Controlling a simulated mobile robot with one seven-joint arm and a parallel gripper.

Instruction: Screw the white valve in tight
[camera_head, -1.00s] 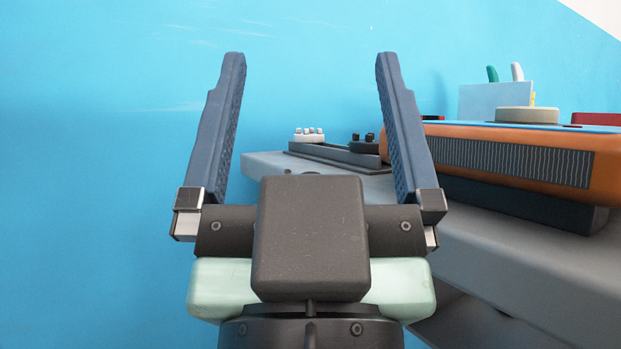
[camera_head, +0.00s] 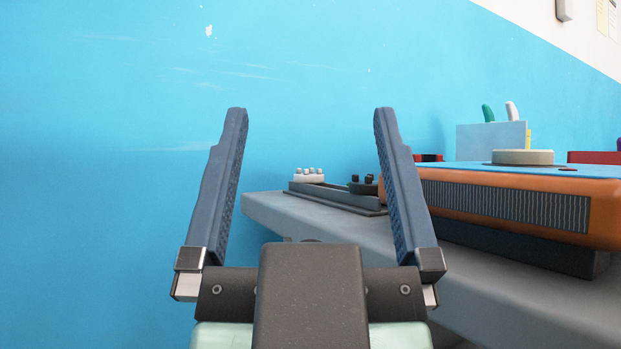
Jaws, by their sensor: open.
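A small white knobbed piece (camera_head: 308,176), which looks like the white valve, stands on a low dark grey holder (camera_head: 342,197) near the left end of the grey bench. It shows between my fingers, well beyond them. A similar black knobbed piece (camera_head: 364,186) is at the holder's right, partly hidden by my right finger. My gripper (camera_head: 311,112) is open and empty, its two blue fingers spread wide and pointing away from the camera. I cannot see any socket for the valve.
The grey bench (camera_head: 480,285) runs from the middle to the lower right. A pale blue box (camera_head: 490,140) with a green and a white handle stands behind the board. A beige disc (camera_head: 522,157) is on the board's top. The blue wall (camera_head: 100,150) is bare at left.

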